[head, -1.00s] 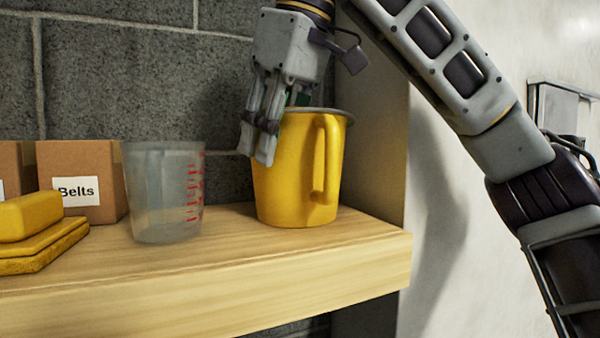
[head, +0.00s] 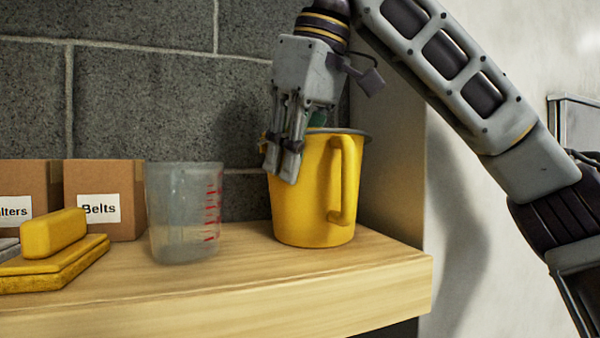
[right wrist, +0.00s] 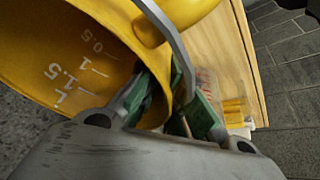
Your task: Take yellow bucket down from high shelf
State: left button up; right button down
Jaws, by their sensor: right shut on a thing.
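The yellow bucket (head: 308,205) stands upright on the wooden shelf (head: 400,268), near its right end. Its handle faces right and its rim is grey. My right gripper (head: 281,165) reaches down from above and is shut on the bucket's wall at the left side of the rim. In the right wrist view, the bucket's inside (right wrist: 75,55) shows volume marks, and the green finger pads of my right gripper (right wrist: 168,92) are at the rim. The bucket's base looks to be touching the shelf. My left gripper is not in view.
A clear measuring cup (head: 185,225) with red marks stands left of the bucket, close by. A block wall is behind; an upright panel (head: 392,170) is at right.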

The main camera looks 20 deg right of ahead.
jog(key=shift+r, duration=0.15)
notch_tip(320, 180, up, 10)
jog(key=shift+f, duration=0.2)
dwell(0.8)
dwell(0.4)
